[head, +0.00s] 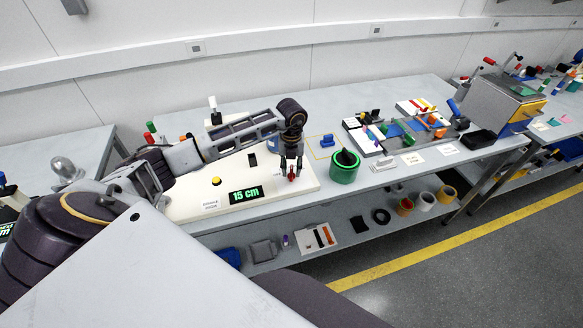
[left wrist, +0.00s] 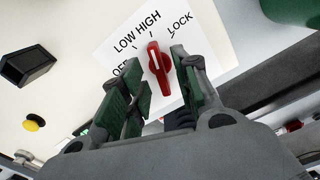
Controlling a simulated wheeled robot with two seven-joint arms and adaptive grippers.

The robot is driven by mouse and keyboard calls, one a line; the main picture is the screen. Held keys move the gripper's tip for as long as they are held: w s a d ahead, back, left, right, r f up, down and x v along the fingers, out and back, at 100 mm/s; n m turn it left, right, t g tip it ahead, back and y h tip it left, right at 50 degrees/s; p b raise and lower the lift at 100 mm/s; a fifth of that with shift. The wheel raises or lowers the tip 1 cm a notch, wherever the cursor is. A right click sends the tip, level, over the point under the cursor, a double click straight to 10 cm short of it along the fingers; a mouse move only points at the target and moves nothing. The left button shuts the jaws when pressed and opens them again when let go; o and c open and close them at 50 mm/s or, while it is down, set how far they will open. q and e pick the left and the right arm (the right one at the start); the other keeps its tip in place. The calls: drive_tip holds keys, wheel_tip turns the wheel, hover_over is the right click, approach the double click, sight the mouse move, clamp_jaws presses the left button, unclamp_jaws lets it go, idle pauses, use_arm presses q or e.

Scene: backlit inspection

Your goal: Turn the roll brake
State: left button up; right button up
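The roll brake is a red knob (left wrist: 158,66) with a white line, on a white label plate (left wrist: 112,48) marked OFF, LOW, HIGH and LOCK. In the left wrist view its line points up, roughly toward HIGH. My left gripper (left wrist: 160,88) is open, with one green-padded finger on each side of the knob. The knob stands between the fingertips, and I cannot tell whether either pad touches it. In the head view my left gripper (head: 291,165) points down over the red knob (head: 292,177) at the right end of the white board. My right gripper is not in view.
The white board (head: 185,207) carries a "15 cm" display (head: 246,194) and a yellow button (head: 216,181). A green roll (head: 345,167) stands close to its right. A blue piece (head: 327,140) and several trays and tools lie further right. The lower shelf holds rolls.

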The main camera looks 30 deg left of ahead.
use_arm(q)
drive_tip(key=shift+f, duration=0.4)
clamp_jaws()
